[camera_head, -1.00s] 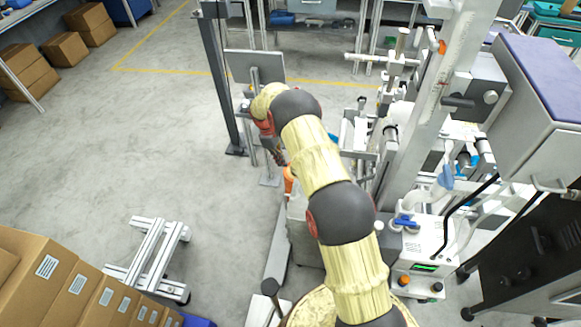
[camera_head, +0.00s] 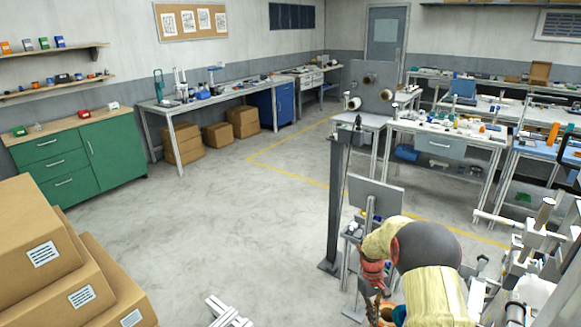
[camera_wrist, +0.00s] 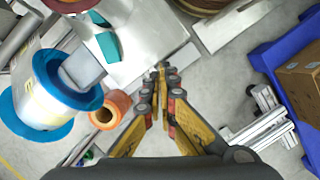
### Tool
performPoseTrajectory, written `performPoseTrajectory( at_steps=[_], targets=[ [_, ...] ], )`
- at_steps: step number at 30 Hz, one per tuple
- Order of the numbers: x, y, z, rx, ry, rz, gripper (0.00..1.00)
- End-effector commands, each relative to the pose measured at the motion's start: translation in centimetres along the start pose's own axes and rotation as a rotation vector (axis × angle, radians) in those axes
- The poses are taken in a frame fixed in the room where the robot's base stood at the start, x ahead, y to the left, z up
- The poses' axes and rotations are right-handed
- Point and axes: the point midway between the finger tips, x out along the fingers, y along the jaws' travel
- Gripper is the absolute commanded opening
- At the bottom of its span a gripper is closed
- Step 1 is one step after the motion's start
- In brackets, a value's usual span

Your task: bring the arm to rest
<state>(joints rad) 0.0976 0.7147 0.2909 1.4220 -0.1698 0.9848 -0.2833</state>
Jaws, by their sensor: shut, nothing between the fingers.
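My arm shows at the lower right of the head view, its covered links bent over beside the machine. My gripper (camera_wrist: 161,72) shows in the wrist view with its yellow fingers together at the tips and nothing between them. In the head view the gripper (camera_head: 372,296) is partly seen at the bottom edge, below the wrist. In the wrist view an orange roll (camera_wrist: 117,101) and a film reel with blue flanges (camera_wrist: 62,90) lie to the left of the fingers, apart from them.
A dark post (camera_head: 334,205) and a grey panel (camera_head: 376,198) stand close to my arm. Cardboard boxes (camera_head: 40,250) are stacked at the lower left. A green cabinet (camera_head: 85,160) is by the wall. The floor (camera_head: 220,235) in the middle is clear.

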Motion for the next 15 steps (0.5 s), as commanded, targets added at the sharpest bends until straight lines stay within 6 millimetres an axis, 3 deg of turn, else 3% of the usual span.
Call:
performPoseTrajectory(
  at_steps=[6, 15],
  targets=[
    [-6.5, -3.2, 5.0, 0.120, 0.054, -0.007, 0.00],
    [-13.9, -7.7, 12.2, 0.247, 0.152, -0.012, 0.00]
  ],
)
